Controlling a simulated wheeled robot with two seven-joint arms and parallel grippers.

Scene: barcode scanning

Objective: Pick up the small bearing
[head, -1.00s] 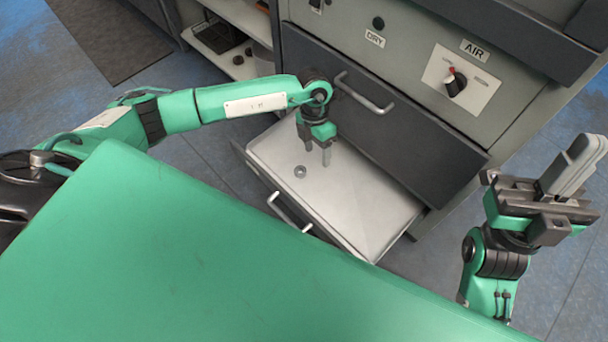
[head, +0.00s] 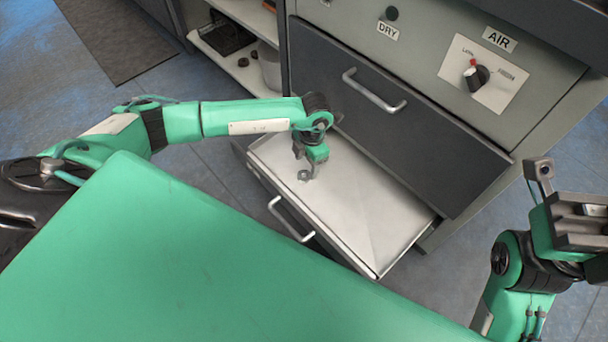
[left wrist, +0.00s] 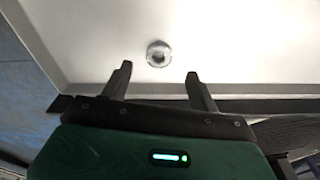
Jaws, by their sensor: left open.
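The small bearing (head: 303,176) is a little metal ring lying on the white floor of the open drawer (head: 365,205). In the left wrist view the bearing (left wrist: 158,54) sits just beyond the fingertips, roughly centred between them. My left gripper (head: 308,171) points down into the drawer, very close to the bearing, and partly overlaps it in the head view. In the left wrist view my left gripper (left wrist: 159,72) is open with nothing between its fingers. My right gripper (head: 575,205) is at the right edge of the head view, partly cut off, far from the bearing.
The drawer has a front handle (head: 290,220) and low walls around the bearing. A closed dark drawer (head: 395,120) stands above and behind it. A green surface (head: 180,260) fills the foreground. Open shelves (head: 245,60) hold items at the back.

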